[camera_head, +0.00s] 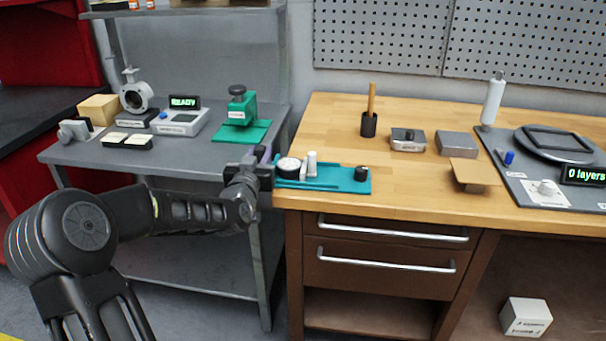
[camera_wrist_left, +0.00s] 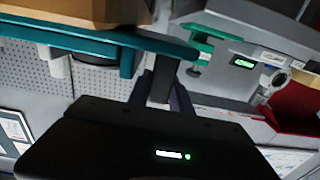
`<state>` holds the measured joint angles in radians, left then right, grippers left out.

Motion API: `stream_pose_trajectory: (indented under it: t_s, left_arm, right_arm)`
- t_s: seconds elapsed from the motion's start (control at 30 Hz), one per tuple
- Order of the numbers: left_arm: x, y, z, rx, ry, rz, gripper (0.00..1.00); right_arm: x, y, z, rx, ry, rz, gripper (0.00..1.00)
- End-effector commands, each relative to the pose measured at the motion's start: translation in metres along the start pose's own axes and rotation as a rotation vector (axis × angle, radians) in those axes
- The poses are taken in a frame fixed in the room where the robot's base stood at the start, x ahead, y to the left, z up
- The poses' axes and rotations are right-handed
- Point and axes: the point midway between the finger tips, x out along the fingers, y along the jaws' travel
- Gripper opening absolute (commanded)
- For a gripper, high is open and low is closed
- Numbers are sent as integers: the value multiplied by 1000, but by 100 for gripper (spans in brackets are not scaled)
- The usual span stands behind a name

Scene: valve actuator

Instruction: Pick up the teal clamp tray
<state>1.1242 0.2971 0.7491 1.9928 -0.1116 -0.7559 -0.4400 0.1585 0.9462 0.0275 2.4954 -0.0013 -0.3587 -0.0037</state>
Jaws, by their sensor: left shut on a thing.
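The teal clamp tray (camera_head: 335,183) is at the front left corner of the wooden bench in the head view. It carries a round white-faced gauge, white cylinders and a small black knob. My left gripper (camera_head: 266,168) is at the tray's left end and shut on it. In the left wrist view the tray (camera_wrist_left: 100,33) runs as a teal strip to the fingers of my left gripper (camera_wrist_left: 163,85). I cannot tell whether the tray touches the bench top. My right gripper is not in view.
The wooden bench (camera_head: 400,200) has drawers below. A black cup (camera_head: 369,125), grey blocks and a brown plate (camera_head: 474,172) stand right of the tray. A grey side table (camera_head: 185,160) on the left holds a green press (camera_head: 240,110). Bench space behind the tray is clear.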

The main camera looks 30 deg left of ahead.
Motion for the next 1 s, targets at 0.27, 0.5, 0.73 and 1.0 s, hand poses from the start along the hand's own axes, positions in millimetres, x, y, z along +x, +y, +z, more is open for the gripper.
stream_pose_trajectory:
  t_s: [0.27,0.5,0.73,1.0]
  left_arm:
    - [0,0,0,0,0,0,0]
    - [0,0,-3,-1,4,-1,0]
    - [0,0,-23,2,7,-1,0]
    - [0,1,-74,2,9,0,0]
  right_arm:
    - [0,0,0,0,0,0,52]
    - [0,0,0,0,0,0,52]
    - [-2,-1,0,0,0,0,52]
    - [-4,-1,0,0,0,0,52]
